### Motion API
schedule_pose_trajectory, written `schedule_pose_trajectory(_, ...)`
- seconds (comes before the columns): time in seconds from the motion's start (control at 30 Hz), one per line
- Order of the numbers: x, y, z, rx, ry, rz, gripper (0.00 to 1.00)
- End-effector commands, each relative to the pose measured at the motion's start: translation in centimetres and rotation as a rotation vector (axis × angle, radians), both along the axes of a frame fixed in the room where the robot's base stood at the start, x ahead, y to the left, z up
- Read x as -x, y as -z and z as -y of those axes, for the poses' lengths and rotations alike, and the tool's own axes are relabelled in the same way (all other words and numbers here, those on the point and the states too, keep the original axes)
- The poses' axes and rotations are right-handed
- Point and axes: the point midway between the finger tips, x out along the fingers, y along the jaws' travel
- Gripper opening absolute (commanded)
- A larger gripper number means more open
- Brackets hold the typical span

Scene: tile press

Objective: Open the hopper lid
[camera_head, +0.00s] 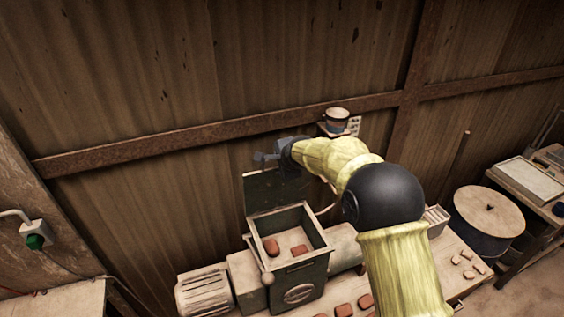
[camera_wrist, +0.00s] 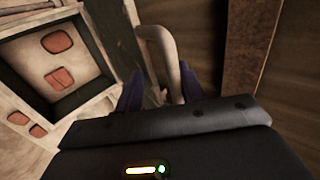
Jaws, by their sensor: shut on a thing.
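The hopper (camera_head: 300,270) is a dark green box with an open top and reddish pieces inside, standing on the bench. Its lid (camera_head: 276,192) is a dark green panel standing raised along the hopper's back edge. My gripper (camera_head: 268,158) is at the lid's upper edge, and my arm reaches over from the right. In the wrist view my gripper's fingers (camera_wrist: 160,90) are shut on a pale curved handle (camera_wrist: 162,50) beside the lid. The open hopper (camera_wrist: 97,90) shows at the left there. My gripper partly hides the lid's top edge.
A corrugated wall with a rusty rail (camera_head: 215,131) stands close behind the lid. A pale lever (camera_head: 258,262) is at the hopper's left side. A motor (camera_head: 204,292) is at the left, and loose reddish pieces (camera_head: 344,310) lie in front. A drum (camera_head: 488,212) stands at the right.

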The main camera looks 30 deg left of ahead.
Motion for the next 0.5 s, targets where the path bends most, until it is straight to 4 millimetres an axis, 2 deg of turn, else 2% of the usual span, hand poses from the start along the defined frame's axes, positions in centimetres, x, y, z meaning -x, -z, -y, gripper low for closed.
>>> schedule_pose_trajectory(0.17,0.1,-0.4,0.5,-0.002,0.003,0.002,0.32)
schedule_pose_trajectory(0.5,1.6,-3.3,3.0,-0.005,0.004,0.005,0.32)
